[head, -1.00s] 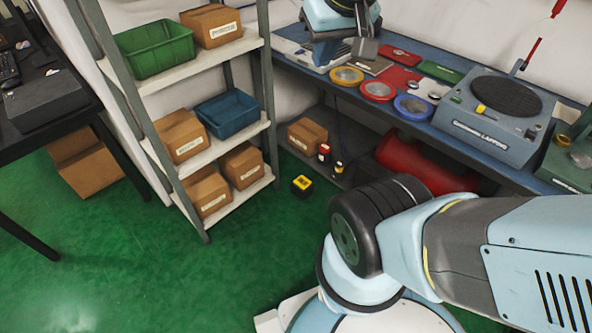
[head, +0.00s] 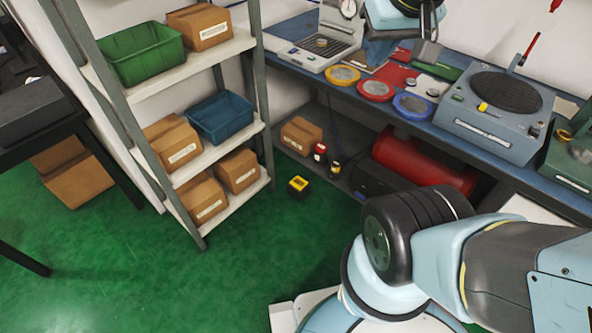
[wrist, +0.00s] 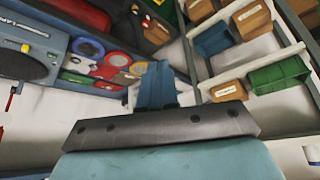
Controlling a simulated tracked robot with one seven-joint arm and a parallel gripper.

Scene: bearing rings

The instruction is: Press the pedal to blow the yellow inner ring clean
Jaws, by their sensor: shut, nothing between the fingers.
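A small black and yellow box (head: 298,186), which looks like the pedal, sits on the green floor in front of the bench's lower shelf. A small yellowish ring (head: 321,42) lies on the grey plate of the dial-gauge stand on the bench; I cannot tell if it is the inner ring. My gripper (head: 372,62) is above the back of the bench, right of that stand, far above the floor box. In the wrist view its blue fingers (wrist: 157,66) are shut with nothing between them.
Yellow (head: 342,75), red (head: 375,91) and blue (head: 412,106) round dishes line the bench front. A lapping machine (head: 492,112) stands to their right. A red cylinder (head: 424,162) lies below. A shelf rack (head: 215,58) with boxes and bins stands left. The floor around the box is open at front.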

